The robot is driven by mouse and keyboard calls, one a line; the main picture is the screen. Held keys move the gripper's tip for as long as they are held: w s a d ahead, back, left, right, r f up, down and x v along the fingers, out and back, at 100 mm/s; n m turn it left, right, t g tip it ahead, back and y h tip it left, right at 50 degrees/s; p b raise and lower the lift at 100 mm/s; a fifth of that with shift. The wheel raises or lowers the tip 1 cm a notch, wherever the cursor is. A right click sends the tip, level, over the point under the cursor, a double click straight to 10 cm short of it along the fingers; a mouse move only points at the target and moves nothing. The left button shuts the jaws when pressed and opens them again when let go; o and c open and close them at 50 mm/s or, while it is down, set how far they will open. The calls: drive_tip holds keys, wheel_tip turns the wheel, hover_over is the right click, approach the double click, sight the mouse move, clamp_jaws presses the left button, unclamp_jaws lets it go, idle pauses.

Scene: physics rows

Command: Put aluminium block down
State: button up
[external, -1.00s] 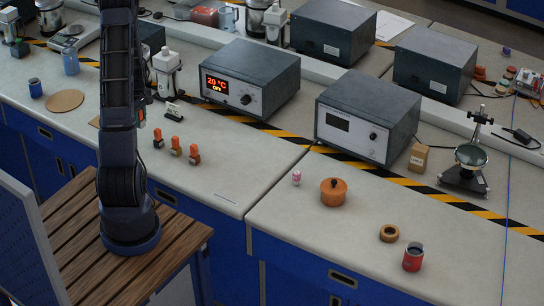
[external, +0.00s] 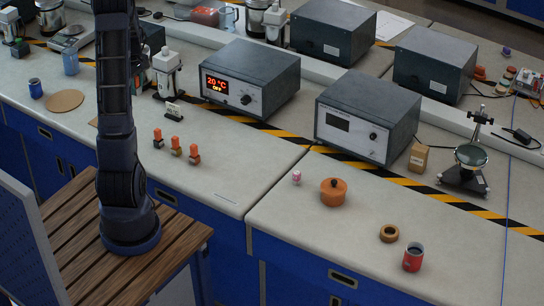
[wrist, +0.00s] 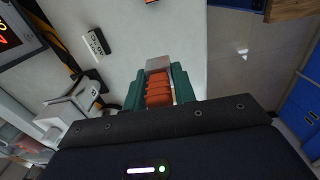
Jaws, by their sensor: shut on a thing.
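My gripper (wrist: 158,92) has green fingers and is shut on the orange ribbed handle of the aluminium block (wrist: 158,64). The block's silver-grey end sticks out beyond the fingertips in the wrist view. It appears over the pale bench top; its height above it is hard to tell. Three other orange-topped blocks (external: 175,146) stand in a row on the bench, right of my arm.
A small label sign (external: 174,110) stands behind the row, and also shows in the wrist view (wrist: 97,43). The heating unit (external: 250,78) reads 20 °C, OFF. A cork disc (external: 66,100) lies left of my arm.

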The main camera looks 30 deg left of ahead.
drive_tip(key=w+d+m, duration=0.2)
drive_tip(key=w+d, duration=0.3)
drive_tip(key=d, duration=0.5)
drive_tip(key=w+d+m, duration=0.3)
drive_tip(key=w+d, duration=0.1)
drive_tip(key=d, duration=0.6)
drive_tip(key=w+d+m, duration=0.2)
drive_tip(key=w+d, duration=0.3)
drive_tip(key=d, duration=0.5)
drive_tip(key=d+m, duration=0.2)
drive_tip(key=d, duration=0.9)
drive_tip(key=m, duration=0.9)
hover_over(327, 231)
wheel_tip(327, 231, down, 20)
drive_tip(key=shift+r, duration=0.1)
drive_tip(key=o, duration=1)
